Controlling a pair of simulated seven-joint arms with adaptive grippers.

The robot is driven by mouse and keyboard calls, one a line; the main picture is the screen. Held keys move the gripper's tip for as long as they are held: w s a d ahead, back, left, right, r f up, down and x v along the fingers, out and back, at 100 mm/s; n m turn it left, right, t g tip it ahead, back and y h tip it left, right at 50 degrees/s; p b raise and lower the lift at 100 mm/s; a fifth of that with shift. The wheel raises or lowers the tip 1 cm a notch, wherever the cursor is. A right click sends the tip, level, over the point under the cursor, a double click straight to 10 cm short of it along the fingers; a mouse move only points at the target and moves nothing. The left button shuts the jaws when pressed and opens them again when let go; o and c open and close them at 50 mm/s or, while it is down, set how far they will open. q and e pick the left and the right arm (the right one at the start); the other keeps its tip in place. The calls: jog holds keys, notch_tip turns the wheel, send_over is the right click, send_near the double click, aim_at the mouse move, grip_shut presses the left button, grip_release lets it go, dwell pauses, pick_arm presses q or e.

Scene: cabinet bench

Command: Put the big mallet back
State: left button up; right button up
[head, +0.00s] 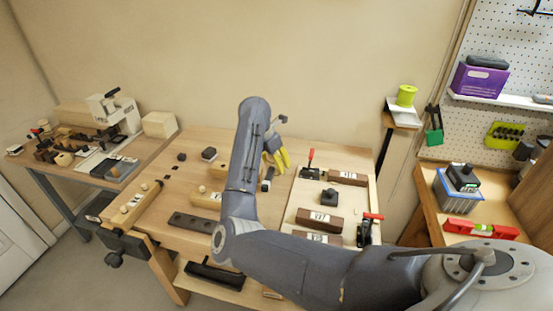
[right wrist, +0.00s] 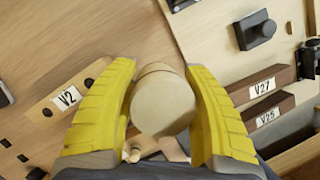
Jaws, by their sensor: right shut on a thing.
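My right gripper (head: 277,158) reaches over the middle of the workbench, its yellow fingers pointing down and partly hidden by my forearm. In the right wrist view, the two yellow fingers of my right gripper (right wrist: 158,68) are shut on a pale round wooden piece, which I take to be the big mallet (right wrist: 162,105). Its round end faces the camera, so I cannot tell its full shape. In the head view I cannot make out the mallet. My left gripper does not show.
The wooden workbench (head: 187,200) carries labelled blocks, one marked V2 (right wrist: 67,98). A pale board (head: 295,205) right of the gripper holds dark brown blocks and red-handled clamps. A vise (head: 125,237) is at the left edge. A pegboard (head: 505,55) is on the right wall.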

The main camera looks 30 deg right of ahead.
jog(key=shift+f, duration=1.95)
jog(key=shift+f, duration=1.95)
dwell(2.5)
jog(key=o, duration=1.8)
jog(key=shift+v, duration=3.45)
